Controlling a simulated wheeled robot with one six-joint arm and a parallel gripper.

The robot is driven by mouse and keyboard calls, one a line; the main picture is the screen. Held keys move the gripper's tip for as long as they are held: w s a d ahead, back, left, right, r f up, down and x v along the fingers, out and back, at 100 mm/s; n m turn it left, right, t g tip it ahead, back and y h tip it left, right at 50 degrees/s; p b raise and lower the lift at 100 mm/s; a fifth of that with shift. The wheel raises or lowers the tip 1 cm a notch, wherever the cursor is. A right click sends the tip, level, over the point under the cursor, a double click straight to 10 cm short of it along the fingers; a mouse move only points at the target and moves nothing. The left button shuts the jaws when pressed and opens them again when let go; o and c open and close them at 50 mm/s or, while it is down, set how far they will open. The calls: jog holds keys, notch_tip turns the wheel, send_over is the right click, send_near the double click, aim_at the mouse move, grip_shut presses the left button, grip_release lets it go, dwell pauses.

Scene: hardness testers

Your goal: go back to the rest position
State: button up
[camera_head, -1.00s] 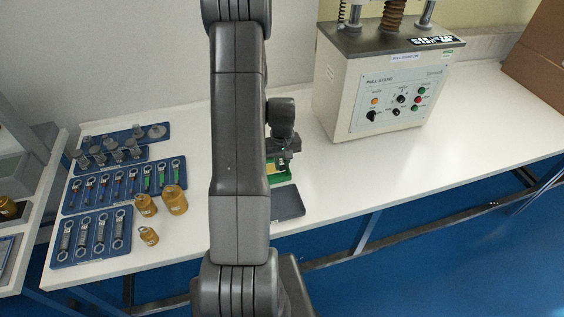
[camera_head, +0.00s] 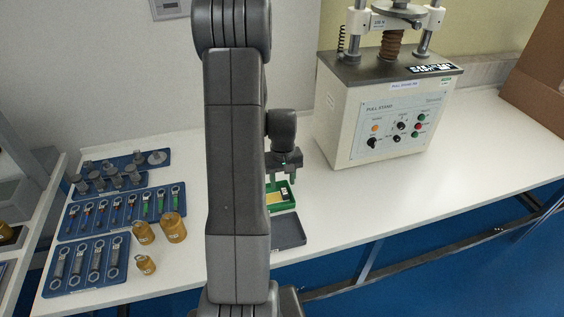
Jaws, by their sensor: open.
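My gripper (camera_head: 282,178) shows just right of my upright arm links, pointing down with its two fingers apart. It is above a small green tray (camera_head: 284,204) with a yellow patch inside, on the white bench. I see nothing between the fingers. My arm hides part of the gripper's left side and part of the bench behind it.
A pull stand machine (camera_head: 385,120) stands to the right. A dark flat tray (camera_head: 290,232) lies in front of the green one. At left are blue trays of wrenches (camera_head: 90,264) and brass weights (camera_head: 173,227). Bench (camera_head: 400,195) right of the gripper is clear.

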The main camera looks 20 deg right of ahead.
aim_at(283, 195)
notch_tip(283, 195, up, 9)
jog(key=shift+a+f+b, duration=0.15)
jog(key=shift+f+b, duration=0.05)
jog(key=shift+b, duration=0.1)
jog(key=shift+f, duration=0.15)
notch_tip(283, 195, down, 14)
jog(key=shift+r+p, duration=0.15)
jog(key=shift+p, duration=0.6)
jog(key=shift+r, duration=0.15)
